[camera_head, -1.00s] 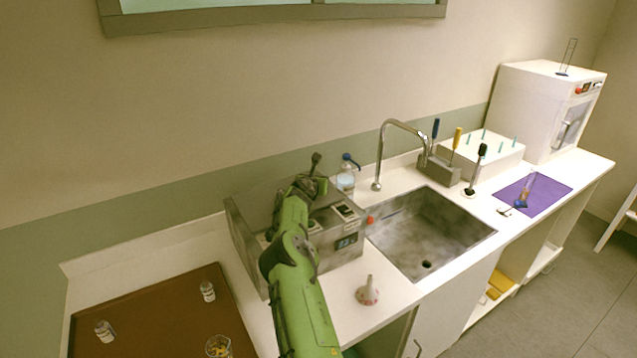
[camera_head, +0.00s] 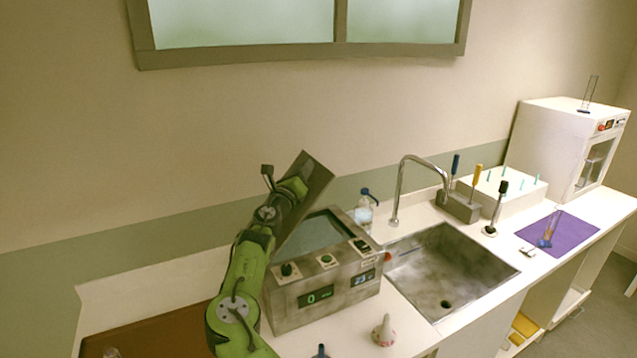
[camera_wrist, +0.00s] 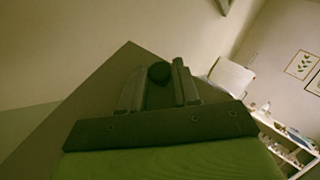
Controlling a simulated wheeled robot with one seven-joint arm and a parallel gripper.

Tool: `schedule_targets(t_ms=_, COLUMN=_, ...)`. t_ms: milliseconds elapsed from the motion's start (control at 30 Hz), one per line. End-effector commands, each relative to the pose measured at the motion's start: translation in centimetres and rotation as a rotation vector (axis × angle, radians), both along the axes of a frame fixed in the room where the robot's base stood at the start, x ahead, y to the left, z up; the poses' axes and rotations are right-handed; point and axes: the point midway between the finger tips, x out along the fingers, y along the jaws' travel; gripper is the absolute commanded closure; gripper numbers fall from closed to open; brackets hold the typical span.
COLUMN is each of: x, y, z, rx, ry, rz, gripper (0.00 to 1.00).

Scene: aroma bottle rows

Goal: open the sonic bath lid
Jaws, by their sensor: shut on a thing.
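The sonic bath (camera_head: 325,287) is a grey metal box on the white counter, left of the sink, with knobs and small displays on its front. Its lid (camera_head: 316,190) is a flat grey plate, raised and tilted steeply at the left and back of the bath. The bath's opening (camera_head: 312,235) shows uncovered. My gripper (camera_head: 283,190) is up at the lid, and the green arm hides part of the lid. In the wrist view my gripper (camera_wrist: 159,88) is shut on the lid's dark round knob (camera_wrist: 159,72), with the lid plate behind it.
The sink (camera_head: 450,270) with a curved faucet (camera_head: 402,185) lies to the right. A clear bottle (camera_head: 364,212) stands behind the bath. A brown tray (camera_head: 150,335) is at the left. Air above the bath is free.

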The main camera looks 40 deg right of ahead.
Motion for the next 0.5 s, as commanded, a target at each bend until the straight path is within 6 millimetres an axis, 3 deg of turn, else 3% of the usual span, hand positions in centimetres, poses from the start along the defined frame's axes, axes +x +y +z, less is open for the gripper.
schedule_targets(t_ms=200, x=1.6, y=4.8, z=2.7, rx=-0.198, ry=0.065, rz=0.003, gripper=1.0)
schedule_targets(t_ms=500, x=3.7, y=11.5, z=4.3, rx=-0.458, ry=0.146, rz=0.003, gripper=1.0)
